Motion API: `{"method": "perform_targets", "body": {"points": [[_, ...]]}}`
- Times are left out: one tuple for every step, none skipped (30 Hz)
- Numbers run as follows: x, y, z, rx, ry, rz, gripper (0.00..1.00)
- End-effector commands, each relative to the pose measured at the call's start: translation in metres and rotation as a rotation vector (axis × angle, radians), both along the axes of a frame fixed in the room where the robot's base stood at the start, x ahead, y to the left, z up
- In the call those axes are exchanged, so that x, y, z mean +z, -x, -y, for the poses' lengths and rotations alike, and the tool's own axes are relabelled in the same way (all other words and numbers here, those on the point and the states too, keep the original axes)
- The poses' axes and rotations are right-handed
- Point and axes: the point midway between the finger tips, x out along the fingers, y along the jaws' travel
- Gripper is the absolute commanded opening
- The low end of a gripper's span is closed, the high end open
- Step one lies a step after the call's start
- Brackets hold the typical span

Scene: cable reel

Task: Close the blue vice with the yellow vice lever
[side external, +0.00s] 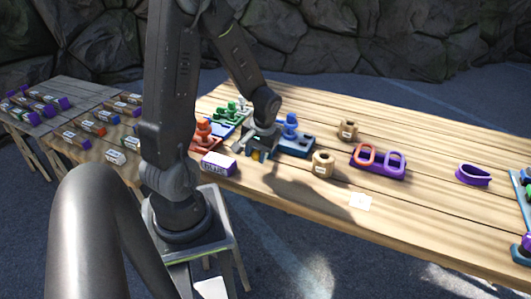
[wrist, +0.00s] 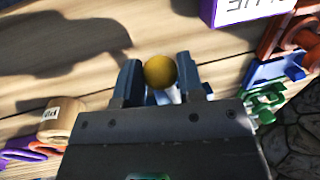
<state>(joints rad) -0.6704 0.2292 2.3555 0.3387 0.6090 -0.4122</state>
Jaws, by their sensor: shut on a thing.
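My gripper (side external: 258,152) points down at the middle of the wooden table in the side external view. In the wrist view its two fingers (wrist: 158,80) are on either side of the round yellow knob of the vice lever (wrist: 160,71), and are shut on it. A pale rod shows just below the knob. A blue fixture (side external: 297,146) with a blue upright stands right beside my gripper in the side view. My gripper and wrist hide most of the blue vice, so its jaw opening cannot be seen.
A white and purple box (side external: 218,164) lies left of my gripper. Red (side external: 203,132) and green fixtures stand behind it. Tan spools (side external: 323,164) and a purple tray (side external: 377,163) with orange and purple loops are to the right. The front right of the table is mostly clear.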

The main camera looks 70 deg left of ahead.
Motion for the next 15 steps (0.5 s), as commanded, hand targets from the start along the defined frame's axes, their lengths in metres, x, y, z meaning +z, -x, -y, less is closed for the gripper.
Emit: {"method": "perform_targets", "body": {"points": [[0.001, 0.004, -0.003, -0.039, -0.002, 0.002, 0.00], [0.001, 0.005, -0.004, -0.065, -0.003, 0.003, 0.00], [0.001, 0.008, -0.006, -0.098, -0.002, 0.001, 0.00], [0.001, 0.010, -0.008, -0.122, -0.003, 0.001, 0.00], [0.001, 0.011, -0.009, -0.145, -0.003, 0.002, 0.00], [0.001, 0.013, -0.011, -0.175, -0.003, 0.002, 0.00], [0.001, 0.014, -0.012, -0.195, -0.003, 0.002, 0.00], [0.001, 0.016, -0.013, -0.216, -0.003, 0.001, 0.00], [0.001, 0.017, -0.015, -0.241, -0.002, 0.001, 0.00], [0.001, 0.018, -0.016, -0.258, -0.003, 0.001, 0.00], [0.001, 0.019, -0.017, -0.274, -0.003, 0.001, 0.00], [0.001, 0.021, -0.018, -0.294, -0.003, 0.001, 0.00], [0.001, 0.021, -0.019, -0.309, -0.002, 0.001, 0.00], [0.001, 0.022, -0.020, -0.321, -0.002, 0.000, 0.00], [0.001, 0.023, -0.021, -0.337, -0.002, 0.000, 0.00]]}}
